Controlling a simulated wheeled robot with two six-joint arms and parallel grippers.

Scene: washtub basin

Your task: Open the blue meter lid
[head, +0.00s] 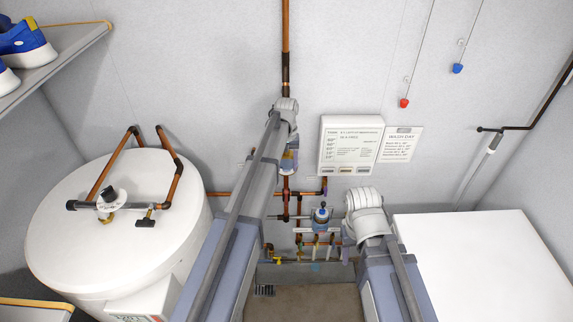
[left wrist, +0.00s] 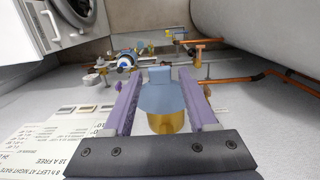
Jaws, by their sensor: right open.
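The meter shows in the left wrist view as a blue lid (left wrist: 161,92) over a gold body (left wrist: 166,122). The lid lies flat-looking on the body, with a raised blue part at its far edge. My left gripper (left wrist: 159,84) has its purple fingers on either side of the lid; whether they touch it I cannot tell. In the head view my left arm covers most of the meter, and only a bit of blue and gold (head: 289,158) shows at its end. My right gripper (head: 347,252) is open, low beside the pipes and mostly hidden by its own wrist.
A small blue-topped fitting (head: 320,214) sits among copper pipes and valves below. A white tank (head: 110,235) stands left, a white appliance top (head: 480,260) right. A notice panel (head: 350,145) hangs on the wall. Red (head: 404,103) and blue (head: 457,68) pulls hang from cords.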

